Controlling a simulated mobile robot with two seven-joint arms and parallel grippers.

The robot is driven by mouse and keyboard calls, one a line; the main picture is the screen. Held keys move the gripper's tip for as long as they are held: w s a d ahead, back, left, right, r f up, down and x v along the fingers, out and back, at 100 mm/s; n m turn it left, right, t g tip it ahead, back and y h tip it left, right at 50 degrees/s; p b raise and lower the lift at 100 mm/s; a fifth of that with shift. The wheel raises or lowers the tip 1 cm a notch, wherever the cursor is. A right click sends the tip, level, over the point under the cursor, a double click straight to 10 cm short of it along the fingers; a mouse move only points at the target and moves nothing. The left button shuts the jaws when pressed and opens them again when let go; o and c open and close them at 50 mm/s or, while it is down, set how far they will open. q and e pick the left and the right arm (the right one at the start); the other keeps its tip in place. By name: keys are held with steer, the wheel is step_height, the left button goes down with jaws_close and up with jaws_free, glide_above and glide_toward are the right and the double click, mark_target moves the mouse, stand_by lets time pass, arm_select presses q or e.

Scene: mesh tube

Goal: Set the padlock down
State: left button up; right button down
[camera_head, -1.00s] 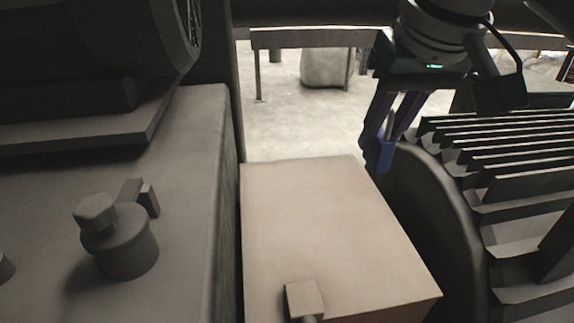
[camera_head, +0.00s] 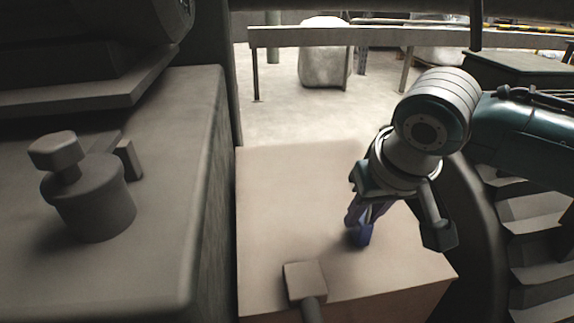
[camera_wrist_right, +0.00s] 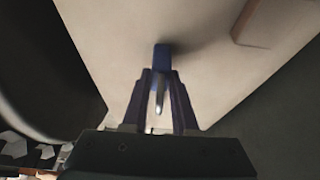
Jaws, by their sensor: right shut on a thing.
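The padlock (camera_head: 360,236) has a blue body and hangs at the tips of my right gripper (camera_head: 364,212), over the right part of a pale flat box top (camera_head: 285,195). In the right wrist view the blue body (camera_wrist_right: 162,56) shows beyond the fingers, with its silver shackle (camera_wrist_right: 160,96) between them. My right gripper (camera_wrist_right: 160,100) is shut on the padlock. A shadow lies close beside the body on the pale surface. I cannot tell whether the padlock touches it. My left gripper is not in view.
A small block (camera_head: 305,280) sits at the near edge of the box top. A dark grey machine with a knobbed cylinder (camera_head: 92,205) stands on the left. A dark curved housing and ribbed parts (camera_head: 535,235) are on the right. The box top's far left area is clear.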

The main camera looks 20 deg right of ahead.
steer(key=shift+f, duration=0.1)
steer(key=c, duration=0.7)
jaws_free()
steer(key=shift+f, duration=0.1)
steer(key=shift+r, duration=0.45)
steer(key=p+v, duration=0.5)
steer(key=v, duration=0.6)
steer(key=s+a+f+n, duration=0.1)
steer(key=s, duration=0.4)
steer(key=s+a+n, duration=0.2)
steer(key=s, duration=0.4)
steer(key=s+a+f+n+y, duration=0.1)
steer(key=s+a, duration=0.1)
steer(key=s, duration=0.4)
steer(key=shift+a+f+n+g, duration=0.1)
steer(key=shift+f+n+g, duration=0.2)
steer(key=shift+f+n, duration=0.1)
